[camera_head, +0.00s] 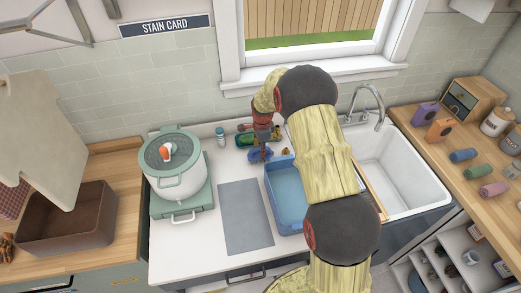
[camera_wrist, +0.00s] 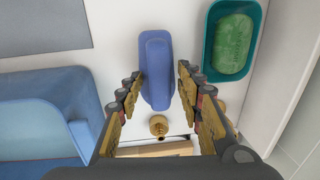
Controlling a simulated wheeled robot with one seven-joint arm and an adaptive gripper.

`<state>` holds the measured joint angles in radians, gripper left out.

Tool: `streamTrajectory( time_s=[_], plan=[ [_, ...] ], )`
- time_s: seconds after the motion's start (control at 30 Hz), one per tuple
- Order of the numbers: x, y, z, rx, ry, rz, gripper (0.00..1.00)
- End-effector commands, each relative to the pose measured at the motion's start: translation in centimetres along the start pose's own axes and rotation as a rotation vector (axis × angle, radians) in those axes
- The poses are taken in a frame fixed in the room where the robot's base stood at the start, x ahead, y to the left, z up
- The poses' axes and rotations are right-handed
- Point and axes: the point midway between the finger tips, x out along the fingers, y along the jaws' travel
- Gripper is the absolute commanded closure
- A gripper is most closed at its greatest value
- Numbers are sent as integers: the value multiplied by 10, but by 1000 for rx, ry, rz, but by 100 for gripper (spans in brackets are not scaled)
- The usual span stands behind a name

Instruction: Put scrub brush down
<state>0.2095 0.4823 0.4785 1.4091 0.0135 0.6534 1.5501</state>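The blue scrub brush (camera_wrist: 156,65) lies on the white countertop in the wrist view, long side running up the picture. My gripper (camera_wrist: 159,80) has one finger on each side of it. The left finger is very near or touching the brush; a narrow gap shows at the right finger. In the head view the brush (camera_head: 256,154) shows just below my gripper (camera_head: 262,146), which points down at the counter. My arm hides part of the area to its right.
A green soap bar (camera_wrist: 235,43) sits in a teal dish (camera_wrist: 212,65) close to the right finger. A blue basin (camera_wrist: 50,110) is at left. A small brass object (camera_wrist: 158,125) stands by the brush. A grey mat (camera_head: 245,215) and white sink (camera_head: 405,175) flank the basin.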

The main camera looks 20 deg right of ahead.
Motion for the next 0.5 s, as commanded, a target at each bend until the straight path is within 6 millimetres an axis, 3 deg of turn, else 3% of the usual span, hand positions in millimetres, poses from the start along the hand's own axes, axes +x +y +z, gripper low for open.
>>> streamTrajectory(
  time_s=[0.5],
  plan=[
    [-97, -1, 0, 0, 0, -5, 63]
  ],
)
